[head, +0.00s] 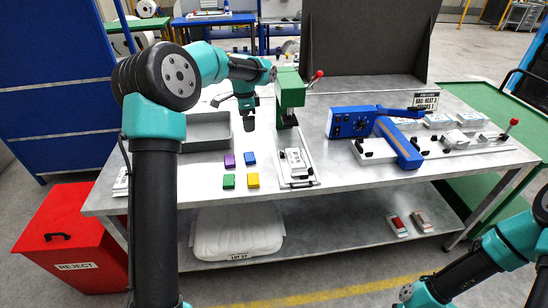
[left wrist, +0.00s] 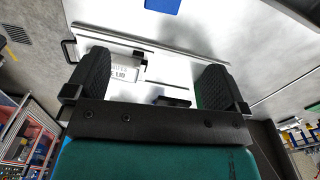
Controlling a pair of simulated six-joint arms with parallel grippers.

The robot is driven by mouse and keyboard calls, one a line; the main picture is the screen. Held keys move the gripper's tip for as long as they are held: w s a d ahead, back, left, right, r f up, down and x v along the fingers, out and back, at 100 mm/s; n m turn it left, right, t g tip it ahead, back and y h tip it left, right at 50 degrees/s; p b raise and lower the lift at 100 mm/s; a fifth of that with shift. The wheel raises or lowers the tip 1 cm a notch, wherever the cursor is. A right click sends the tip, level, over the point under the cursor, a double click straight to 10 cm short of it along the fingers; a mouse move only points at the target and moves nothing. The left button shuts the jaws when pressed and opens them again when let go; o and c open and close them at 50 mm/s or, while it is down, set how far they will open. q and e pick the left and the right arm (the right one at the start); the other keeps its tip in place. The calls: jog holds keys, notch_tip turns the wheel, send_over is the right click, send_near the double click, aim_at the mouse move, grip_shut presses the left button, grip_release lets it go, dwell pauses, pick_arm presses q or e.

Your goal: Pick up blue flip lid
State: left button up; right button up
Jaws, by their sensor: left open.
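The small blue lid (head: 250,158) lies flat on the grey bench, in a cluster with a purple lid (head: 229,161), a green lid (head: 228,181) and a yellow lid (head: 252,181). My left gripper (head: 248,122) is above the bench, behind the cluster and left of the green press. In the left wrist view my left gripper (left wrist: 152,88) has its two black fingers wide apart, with nothing held. A blue patch (left wrist: 163,5) is cut off at that view's top edge; I cannot tell what it belongs to. My right gripper is out of view.
A grey tray (head: 207,132) stands left of the gripper. The green press (head: 290,92) with a white base rail (head: 299,178) stands close right. A blue heat sealer (head: 352,122) is farther right. The bench in front of the lids is clear.

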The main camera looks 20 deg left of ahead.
pick_arm(q)
jog(key=shift+w+a+r, duration=0.15)
jog(key=shift+w+r, duration=0.05)
jog(key=shift+r, duration=0.05)
jog(key=shift+f, duration=0.15)
send_over(249, 156)
notch_tip(249, 156, down, 12)
jog(key=shift+f, duration=0.1)
dwell(0.3)
jog(key=shift+f, duration=2.55)
jog(key=shift+c, duration=0.5)
jog(key=c, duration=0.9)
